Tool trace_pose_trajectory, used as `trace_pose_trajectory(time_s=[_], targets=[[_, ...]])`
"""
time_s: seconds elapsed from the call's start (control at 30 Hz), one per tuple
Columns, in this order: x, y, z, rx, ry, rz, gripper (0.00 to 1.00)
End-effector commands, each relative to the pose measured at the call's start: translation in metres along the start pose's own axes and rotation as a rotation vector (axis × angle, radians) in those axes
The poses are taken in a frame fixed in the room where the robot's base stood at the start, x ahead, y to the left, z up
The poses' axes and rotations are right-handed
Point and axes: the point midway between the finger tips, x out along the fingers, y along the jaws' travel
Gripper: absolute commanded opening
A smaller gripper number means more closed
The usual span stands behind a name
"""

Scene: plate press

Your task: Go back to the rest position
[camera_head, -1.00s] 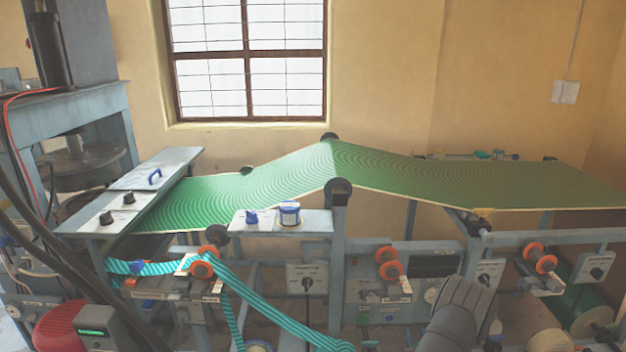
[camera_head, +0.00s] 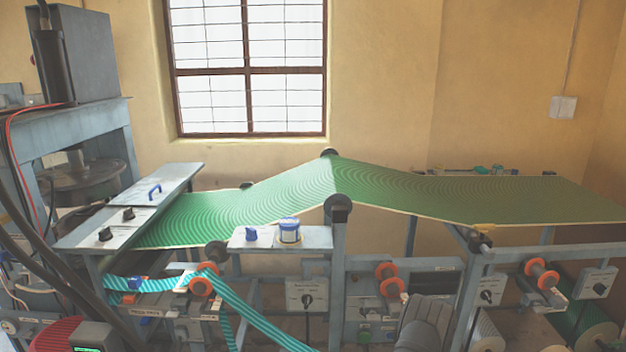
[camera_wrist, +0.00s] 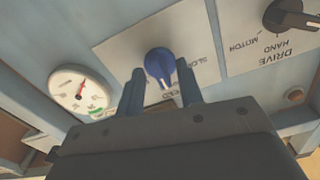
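My gripper (camera_wrist: 160,68) shows in the wrist view with its two dark fingers apart and nothing seen held between them. A blue knob (camera_wrist: 158,60) on a pale panel lies beyond the fingertips, in line with the gap. I cannot tell how far the tips are from it. In the head view, only a grey part of my arm (camera_head: 425,325) shows at the bottom, right of centre; the gripper is out of that view.
A round gauge (camera_wrist: 80,90) is left of the knob and a dark drive switch (camera_wrist: 290,15) is at upper right. The green sheet (camera_head: 400,195) runs across the machine. Orange rollers (camera_head: 385,272) and a switch box (camera_head: 307,294) are near my arm. Open space lies above the sheet.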

Motion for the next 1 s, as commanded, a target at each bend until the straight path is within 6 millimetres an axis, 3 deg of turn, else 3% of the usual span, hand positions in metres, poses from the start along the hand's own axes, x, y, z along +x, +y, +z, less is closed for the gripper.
trace_pose_trajectory(time_s=[1.0], targets=[[-0.0006,-0.0003,-0.0001,0.797,0.0,0.0,0.34]])
